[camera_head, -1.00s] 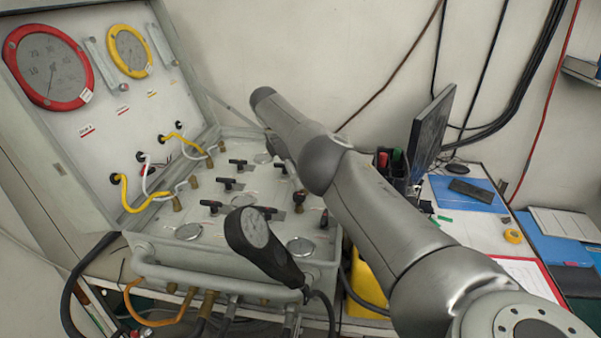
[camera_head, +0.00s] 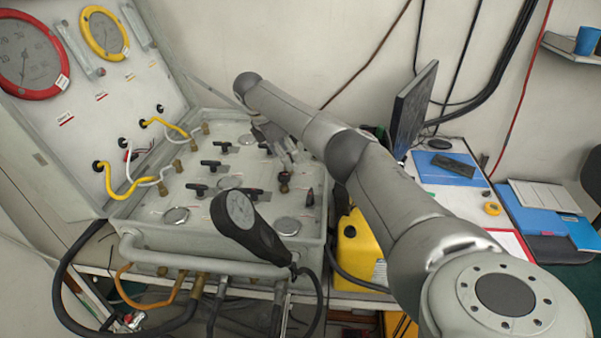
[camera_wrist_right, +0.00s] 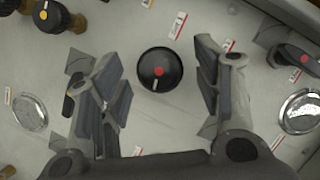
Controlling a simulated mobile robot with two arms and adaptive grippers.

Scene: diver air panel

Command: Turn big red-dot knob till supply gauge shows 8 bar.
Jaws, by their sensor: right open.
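The big round black knob with a red dot (camera_wrist_right: 160,70) sits on the grey panel in the right wrist view. My right gripper (camera_wrist_right: 163,82) is open, with one finger on each side of the knob and visible gaps between. In the head view my right gripper (camera_head: 275,135) is over the back right of the panel (camera_head: 150,208), and the knob is hidden there. My left gripper is not in view.
Red (camera_head: 33,58) and yellow (camera_head: 104,34) gauges are on the open lid. Several black T-handles (camera_head: 210,165) stand on the panel. Yellow and white hoses (camera_head: 125,188) run along its left. A monitor (camera_head: 413,108) stands on the desk at right.

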